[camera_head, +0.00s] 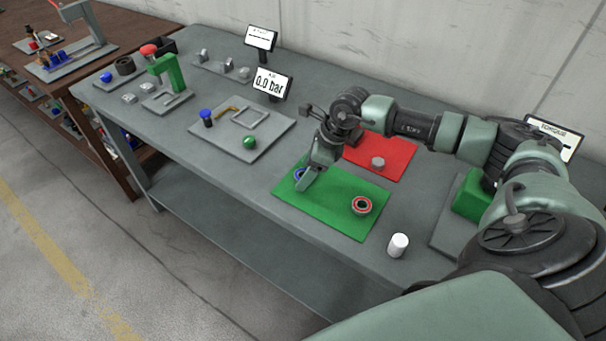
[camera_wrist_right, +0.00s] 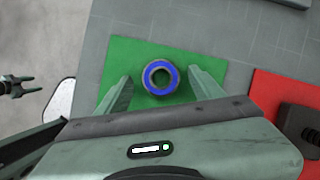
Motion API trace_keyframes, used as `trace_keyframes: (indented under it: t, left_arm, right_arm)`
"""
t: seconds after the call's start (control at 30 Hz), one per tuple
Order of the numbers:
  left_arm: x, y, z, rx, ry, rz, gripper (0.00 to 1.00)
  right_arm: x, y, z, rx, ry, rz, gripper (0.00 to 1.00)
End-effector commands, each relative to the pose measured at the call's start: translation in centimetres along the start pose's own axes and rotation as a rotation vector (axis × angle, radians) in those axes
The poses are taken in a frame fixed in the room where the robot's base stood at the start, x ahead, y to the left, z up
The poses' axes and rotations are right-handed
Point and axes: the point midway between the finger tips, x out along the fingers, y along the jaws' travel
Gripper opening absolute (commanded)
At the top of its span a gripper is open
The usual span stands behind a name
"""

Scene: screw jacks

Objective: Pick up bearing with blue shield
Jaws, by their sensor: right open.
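The bearing with the blue shield (camera_wrist_right: 160,78) lies flat on the green mat (camera_wrist_right: 130,52), its blue ring facing up around a dark centre hole. In the head view only part of this bearing (camera_head: 298,174) shows, mostly hidden by my right gripper (camera_head: 306,183). My right gripper is open above the mat. In the right wrist view its two fingers (camera_wrist_right: 160,93) are spread, one on each side of the bearing, not closed on it. My left gripper (camera_wrist_right: 28,86) seems to show small at the left edge of the wrist view, over the floor, with its prongs apart.
A bearing with a red shield (camera_head: 362,205) lies on the same green mat. A white cylinder (camera_head: 398,245) stands near the table's front edge. A red mat (camera_head: 395,150) with a grey part lies behind. A grey plate (camera_head: 240,127) with a green ball is to the left.

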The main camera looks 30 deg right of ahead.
Motion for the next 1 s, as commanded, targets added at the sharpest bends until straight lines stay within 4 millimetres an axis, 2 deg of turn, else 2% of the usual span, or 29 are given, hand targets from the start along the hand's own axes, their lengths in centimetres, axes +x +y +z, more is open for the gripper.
trace_keyframes:
  t: [0.03,0.07,0.2,0.3,0.57,0.73,0.87,1.0]
  left_arm:
    - [0.0,0.1,0.0,0.0,0.0,0.002,0.55]
    - [0.0,0.1,0.1,0.001,-0.002,0.002,0.55]
    - [0.0,0.1,0.9,0.002,-0.015,0.002,0.55]
    - [0.0,0.1,1.6,0.004,-0.025,0.002,0.55]
    - [0.0,-0.3,2.2,0.007,-0.033,-0.003,0.55]
    - [0.3,-0.3,2.2,0.007,-0.032,-0.003,0.55]
    - [0.8,-0.3,2.2,0.007,-0.031,-0.003,0.55]
    - [1.6,-0.3,2.1,0.006,-0.029,-0.004,0.55]
  right_arm:
    - [0.0,0.0,0.0,0.0,0.0,0.0,0.67]
    - [0.0,0.0,0.0,0.0,0.0,0.0,0.62]
    - [0.0,0.0,0.0,0.0,0.0,0.0,0.23]
    - [0.0,0.0,0.0,0.0,0.0,-0.001,0.0]
    - [-0.2,-0.1,0.1,0.0,-0.002,-0.001,0.0]
    - [-1.1,-0.1,0.5,0.0,-0.003,-0.003,0.0]
    - [-2.8,-0.1,1.2,-0.001,-0.004,-0.004,0.0]
    - [-6.0,-0.2,2.6,-0.002,-0.006,-0.006,0.0]
